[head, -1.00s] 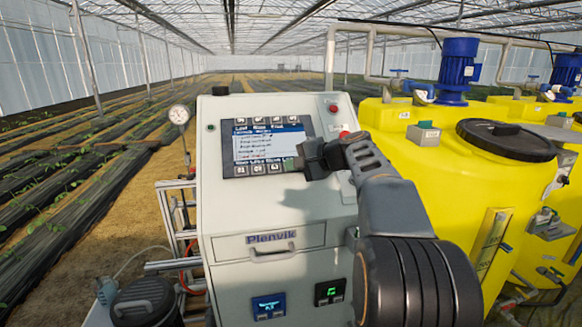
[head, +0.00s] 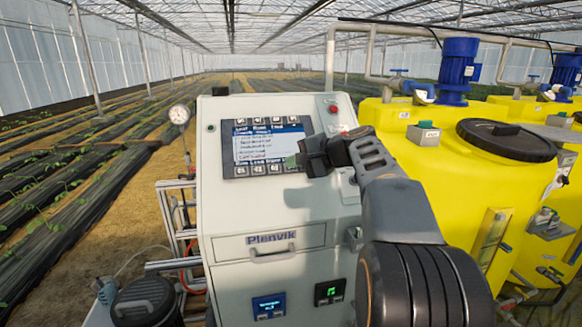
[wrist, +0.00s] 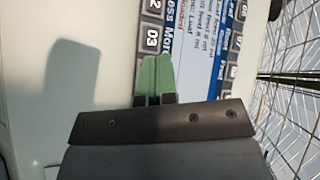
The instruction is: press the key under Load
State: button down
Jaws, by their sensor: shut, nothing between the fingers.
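The control panel's screen (head: 262,147) is lit, with a row of keys above it (head: 268,122) and another below it (head: 258,170). The labels are too small in the head view for me to place Load with certainty. My gripper (head: 293,161) is shut and empty at the screen's lower right corner. In the wrist view its green fingertips (wrist: 154,62) are together, over the panel beside a key marked 03 (wrist: 152,38) and the label More (wrist: 166,47). They hide the far end of that key row. I cannot tell whether they touch the panel.
A red button (head: 333,109) sits at the panel's upper right. A drawer handle (head: 272,254) and two small displays (head: 268,307) are lower on the white cabinet (head: 225,215). Yellow tanks (head: 450,190) stand close on the right. A gauge (head: 179,114) is on the left.

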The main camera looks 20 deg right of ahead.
jog(key=s+r, duration=0.2)
jog(key=r+p, duration=0.1)
jog(key=shift+s+a, duration=0.25)
jog(key=shift+s, duration=0.15)
dwell(0.5)
jog(key=s+a+f+n+g+h, duration=0.2)
jog(key=s+a+f+n, duration=0.1)
jog(key=s+f, duration=0.3)
jog(key=s+a+f+n+g+h, duration=0.3)
jog(key=s+f, duration=0.4)
jog(key=f, duration=0.4)
jog(key=s+a+f+n+g+h, duration=0.2)
jog(key=s+a+f+n, duration=0.2)
jog(key=f, duration=0.4)
jog(key=s+n, duration=0.1)
jog(key=s, duration=0.1)
jog(key=shift+s+a+f+h, duration=0.2)
jog(key=shift+s+a+h, duration=0.05)
jog(key=shift+s+h, duration=0.15)
